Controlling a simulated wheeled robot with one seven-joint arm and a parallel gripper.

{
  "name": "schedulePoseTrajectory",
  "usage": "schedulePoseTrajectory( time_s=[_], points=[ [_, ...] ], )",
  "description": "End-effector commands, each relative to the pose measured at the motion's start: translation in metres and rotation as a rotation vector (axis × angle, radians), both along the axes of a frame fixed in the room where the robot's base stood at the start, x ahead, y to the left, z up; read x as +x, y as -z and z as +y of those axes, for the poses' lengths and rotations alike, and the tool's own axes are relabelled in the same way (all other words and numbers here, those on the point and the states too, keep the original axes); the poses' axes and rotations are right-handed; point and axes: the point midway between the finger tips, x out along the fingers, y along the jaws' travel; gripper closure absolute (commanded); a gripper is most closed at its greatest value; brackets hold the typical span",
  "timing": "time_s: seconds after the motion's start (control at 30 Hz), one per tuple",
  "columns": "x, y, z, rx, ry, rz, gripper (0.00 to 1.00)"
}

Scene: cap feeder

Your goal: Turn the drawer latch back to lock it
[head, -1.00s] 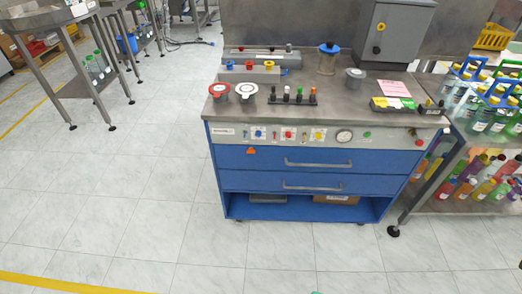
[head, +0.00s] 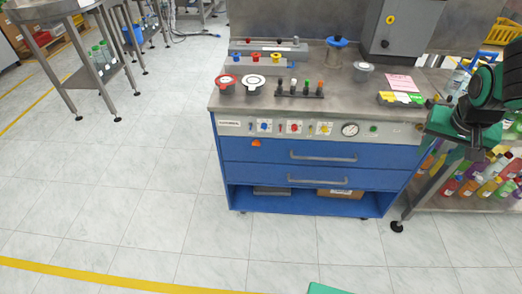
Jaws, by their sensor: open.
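The blue drawer cabinet (head: 222,165) stands ahead with two closed-looking drawers, the top drawer (head: 270,150) and the lower drawer (head: 265,175), each with a bar handle. A small orange piece (head: 256,143) sits at the upper left of the top drawer's front. It may be the latch, but it is too small to tell its turn. My gripper (head: 452,127), green and black, is in the air at the right, in front of the counter's right end and well away from the orange piece. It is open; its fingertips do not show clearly.
The steel counter (head: 300,108) holds a row of small bottles (head: 300,90), a red-rimmed pot (head: 226,84) and a white-lidded pot (head: 254,82). A control panel with a gauge (head: 349,129) runs below its edge. A bottle rack is at the right.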

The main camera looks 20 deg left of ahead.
Motion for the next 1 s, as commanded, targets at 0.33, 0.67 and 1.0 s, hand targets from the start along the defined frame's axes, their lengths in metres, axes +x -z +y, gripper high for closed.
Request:
schedulePoseTrajectory(
  time_s=[0.33,0.67,1.0],
  points=[
    [0.077,0.071,0.07,-0.138,0.13,-0.115,0.55],
    [0.119,0.131,0.161,-0.247,0.151,-0.364,0.55],
    [0.12,0.181,0.278,-0.249,0.036,-0.697,0.55]
  ],
)
